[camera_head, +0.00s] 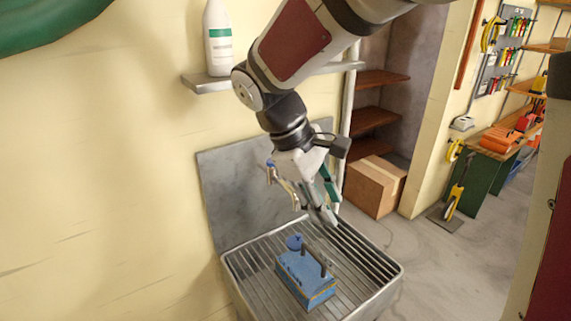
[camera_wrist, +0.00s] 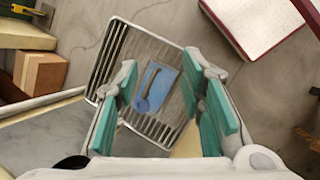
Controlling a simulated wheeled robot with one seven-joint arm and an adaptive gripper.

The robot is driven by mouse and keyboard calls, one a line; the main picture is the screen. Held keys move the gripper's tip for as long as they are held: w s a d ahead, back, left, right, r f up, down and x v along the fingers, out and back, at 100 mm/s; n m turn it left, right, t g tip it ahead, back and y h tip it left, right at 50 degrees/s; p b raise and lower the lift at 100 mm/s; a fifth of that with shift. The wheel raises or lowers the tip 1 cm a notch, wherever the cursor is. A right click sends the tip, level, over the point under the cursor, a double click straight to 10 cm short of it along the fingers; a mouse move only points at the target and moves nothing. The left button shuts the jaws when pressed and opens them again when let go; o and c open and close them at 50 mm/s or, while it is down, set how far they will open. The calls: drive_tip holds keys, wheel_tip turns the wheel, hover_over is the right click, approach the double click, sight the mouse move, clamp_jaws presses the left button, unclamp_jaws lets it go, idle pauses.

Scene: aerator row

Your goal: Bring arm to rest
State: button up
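My gripper (camera_wrist: 170,95) is open in the wrist view, its green-padded fingers well apart with nothing held between them. In the head view my gripper (camera_head: 312,190) hangs above the slatted metal basin (camera_head: 372,262). A blue block (camera_head: 306,272) lies on the slats, with a dark bar-like handle (camera_head: 314,257) and a round blue piece (camera_head: 295,242) at its back. In the wrist view the blue block (camera_wrist: 168,80) shows below and between the fingers, apart from them. A thin blue-tipped fitting (camera_head: 271,166) shows left of the gripper; its lower part is unclear.
A metal backsplash (camera_head: 222,205) stands behind the basin. A white bottle (camera_head: 218,45) stands on a wall shelf (camera_head: 203,83) left of my arm. A cardboard box (camera_head: 374,188) sits on the floor behind the basin.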

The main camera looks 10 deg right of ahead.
drive_tip(key=shift+s+r, duration=0.1)
drive_tip(key=shift+r, duration=0.05)
drive_tip(key=s+d+r+m+t+y+p, duration=0.1)
drive_tip(key=s+r+m+t+y+p, duration=0.1)
drive_tip(key=s, duration=0.7)
drive_tip(key=s+d+r+m+t+y+p, duration=0.2)
drive_tip(key=s+r+m+t+y, duration=0.1)
drive_tip(key=s+r+m, duration=0.2)
drive_tip(key=s+m, duration=0.2)
drive_tip(key=s, duration=0.2)
drive_tip(key=shift+s+d+r, duration=0.15)
drive_tip(key=shift+s+d, duration=0.15)
drive_tip(key=shift+s, duration=0.05)
